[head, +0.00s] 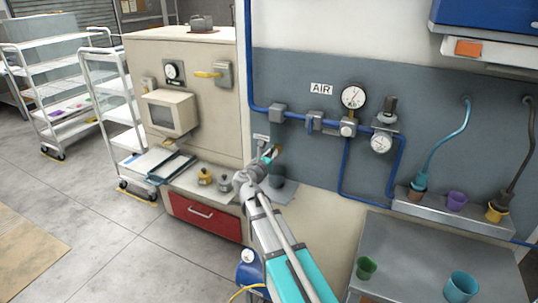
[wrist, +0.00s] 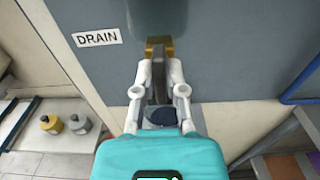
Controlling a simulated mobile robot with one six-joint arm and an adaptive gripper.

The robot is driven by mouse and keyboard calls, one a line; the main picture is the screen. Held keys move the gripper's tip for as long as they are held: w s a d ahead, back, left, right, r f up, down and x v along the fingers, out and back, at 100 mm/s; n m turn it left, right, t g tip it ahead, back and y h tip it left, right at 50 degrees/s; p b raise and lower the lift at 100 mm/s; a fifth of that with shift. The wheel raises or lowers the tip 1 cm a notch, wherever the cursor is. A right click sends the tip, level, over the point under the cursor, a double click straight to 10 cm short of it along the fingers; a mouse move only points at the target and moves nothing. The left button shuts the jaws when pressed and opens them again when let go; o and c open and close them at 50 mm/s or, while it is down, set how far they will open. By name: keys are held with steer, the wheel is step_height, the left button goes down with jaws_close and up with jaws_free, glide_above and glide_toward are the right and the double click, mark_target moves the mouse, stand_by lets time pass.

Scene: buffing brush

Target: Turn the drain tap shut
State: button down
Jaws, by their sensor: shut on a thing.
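The drain tap shows in the wrist view as a brass body (wrist: 158,42) on the grey wall panel with a dark grey lever (wrist: 159,66). The lever stands roughly upright in that picture, between my fingers. My gripper (wrist: 159,76) is shut on the lever, one finger on each side. A DRAIN label (wrist: 97,38) is on the panel left of the tap. In the head view my gripper (head: 269,154) is at the wall panel under the blue pipe, and my arm hides most of the tap. Whether the valve inside is open cannot be seen.
Small bottles (head: 205,177) stand on the shelf to the left, above a red drawer (head: 205,216). Blue air pipes (head: 345,165) and gauges (head: 353,97) are to the right. A bench with cups (head: 461,287) is at lower right.

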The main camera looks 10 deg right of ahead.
steer(key=shift+w+m, duration=0.2)
steer(key=shift+m, duration=0.1)
steer(key=m, duration=0.3)
steer(key=shift+d+r, duration=0.1)
steer(key=m, duration=0.9)
steer(key=shift+d+m, duration=0.1)
steer(key=shift+m, duration=0.2)
steer(key=m, duration=0.4)
steer(key=shift+f, duration=0.2)
steer(key=shift+m, duration=0.3)
steer(key=c, duration=0.8)
jaws_free()
steer(key=shift+c, duration=0.2)
steer(key=shift+o, duration=0.7)
steer(key=shift+f, duration=0.15)
steer(key=shift+b, duration=0.3)
